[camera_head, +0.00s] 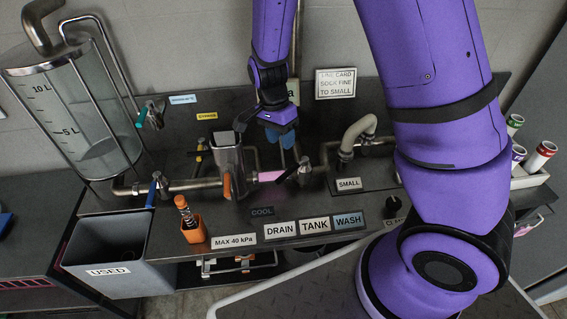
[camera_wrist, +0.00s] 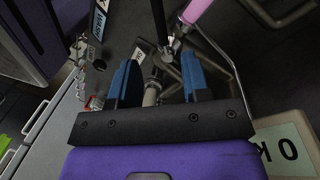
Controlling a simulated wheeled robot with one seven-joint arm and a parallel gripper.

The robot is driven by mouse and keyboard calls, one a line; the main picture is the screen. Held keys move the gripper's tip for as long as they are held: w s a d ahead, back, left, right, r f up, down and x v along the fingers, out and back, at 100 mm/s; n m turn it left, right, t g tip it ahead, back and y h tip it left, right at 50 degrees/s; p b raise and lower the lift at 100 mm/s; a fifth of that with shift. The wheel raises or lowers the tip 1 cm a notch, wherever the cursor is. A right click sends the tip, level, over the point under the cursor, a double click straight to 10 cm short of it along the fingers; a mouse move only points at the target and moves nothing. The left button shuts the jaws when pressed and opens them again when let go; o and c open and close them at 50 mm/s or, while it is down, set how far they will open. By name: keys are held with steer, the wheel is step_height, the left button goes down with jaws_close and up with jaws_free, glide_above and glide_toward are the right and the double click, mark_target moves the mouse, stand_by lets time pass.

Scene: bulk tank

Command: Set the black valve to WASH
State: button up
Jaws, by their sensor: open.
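The black valve lever (camera_head: 288,174) sits on the pipework right of the pink pipe section, its free end slanting to the lower left from its pivot. In the wrist view the black lever (camera_wrist: 159,22) runs up from its pivot, beyond my fingertips. The DRAIN (camera_head: 280,229), TANK (camera_head: 315,225) and WASH (camera_head: 348,220) plates lie in a row on the front of the bench; I cannot tell which one the lever selects. My gripper (camera_head: 281,139) is open and empty, with blue fingers, above and behind the valve. It also shows in the wrist view (camera_wrist: 159,82), apart from the lever.
Left of the valve stand a metal hopper (camera_head: 228,160) with an orange handle, a blue-handled valve (camera_head: 155,188) and a glass tank (camera_head: 80,115). An orange cup (camera_head: 193,229) stands in front.

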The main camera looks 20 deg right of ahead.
mark_target(287, 171)
steer(key=f, duration=0.3)
steer(key=s+f, duration=0.1)
steer(key=f, duration=0.3)
steer(key=s+d+f, duration=0.1)
steer(key=f, duration=0.2)
steer(key=shift+f, duration=0.2)
jaws_close()
